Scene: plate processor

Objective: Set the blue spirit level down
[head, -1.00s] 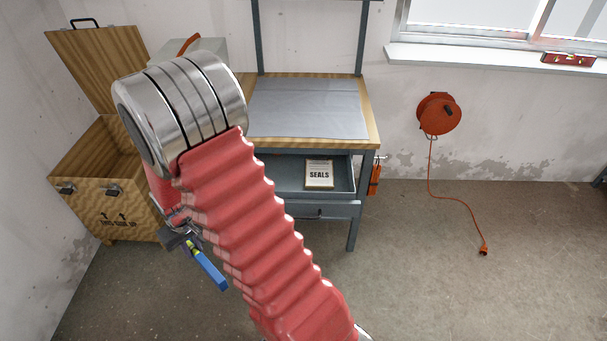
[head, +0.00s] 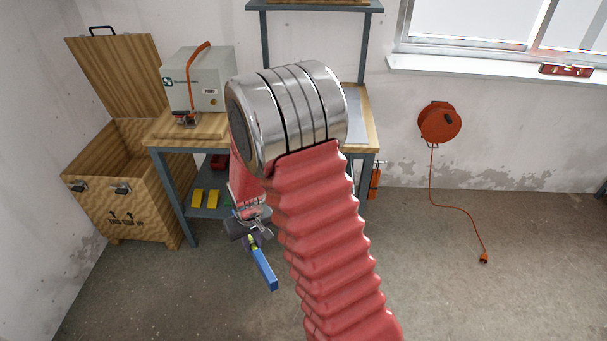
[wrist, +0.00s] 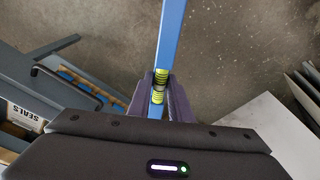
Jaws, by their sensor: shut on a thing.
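The blue spirit level (head: 264,268) hangs in my gripper (head: 250,238) in front of the workbench, tilted down to the right in the head view. In the wrist view the blue spirit level (wrist: 170,35) runs up from between the two fingers of my gripper (wrist: 160,95), which are shut on it near its yellow-green vial. Bare concrete floor shows behind it. My red-sleeved arm hides part of the bench in the head view.
The workbench (head: 215,128) carries a grey machine (head: 198,85) with an orange lever. An open wooden crate (head: 120,205) stands at the left. A red spirit level (head: 566,70) lies on the window sill (head: 480,68). An orange cable reel (head: 440,122) hangs on the wall. The drawer with a SEALS box (wrist: 22,115) shows in the wrist view.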

